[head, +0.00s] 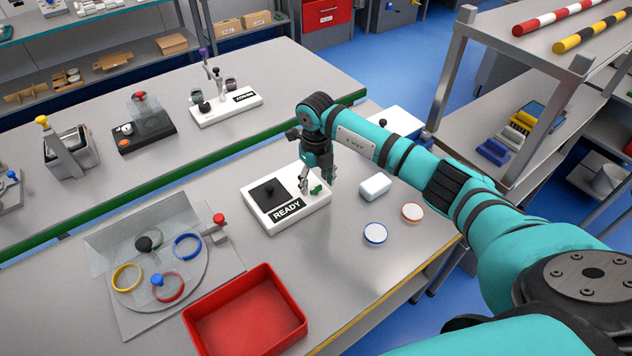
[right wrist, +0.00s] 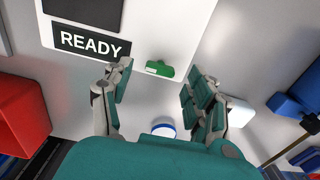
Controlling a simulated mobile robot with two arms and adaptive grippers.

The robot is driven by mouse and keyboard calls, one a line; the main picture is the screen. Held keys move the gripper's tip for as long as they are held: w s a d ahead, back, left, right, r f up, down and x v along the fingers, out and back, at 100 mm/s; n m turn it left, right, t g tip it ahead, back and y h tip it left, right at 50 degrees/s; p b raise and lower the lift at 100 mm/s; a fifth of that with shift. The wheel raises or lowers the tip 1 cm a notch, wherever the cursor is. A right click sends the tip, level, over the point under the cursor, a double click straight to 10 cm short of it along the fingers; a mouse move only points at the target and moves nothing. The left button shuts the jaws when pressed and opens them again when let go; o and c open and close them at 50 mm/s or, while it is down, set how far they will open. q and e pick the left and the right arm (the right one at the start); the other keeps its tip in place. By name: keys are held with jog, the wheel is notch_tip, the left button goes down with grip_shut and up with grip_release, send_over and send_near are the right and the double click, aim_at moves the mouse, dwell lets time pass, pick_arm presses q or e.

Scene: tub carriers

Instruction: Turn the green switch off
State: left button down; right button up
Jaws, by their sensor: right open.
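The green switch (head: 316,189) sits on the right part of a white panel (head: 262,222) marked READY, which also carries a dark square with a black knob. In the right wrist view the green switch (right wrist: 159,69) shows beside the READY label, ahead of and between the finger tips. My right gripper (head: 318,180) points down over the switch. It is open and empty in the right wrist view (right wrist: 157,88), with a gap between the fingers and the switch. Whether the switch is on or off I cannot tell. My left gripper is not in view.
A white block (head: 375,187) and two round discs, blue-rimmed (head: 375,233) and orange-rimmed (head: 412,212), lie right of the panel. A red tub (head: 245,312) stands at the front. A plate with coloured rings (head: 127,278) is on the left.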

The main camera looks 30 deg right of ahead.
aim_at(316, 190)
jog(key=shift+f, duration=1.1)
jog(key=c, duration=1.1)
jog(key=shift+c, duration=0.2)
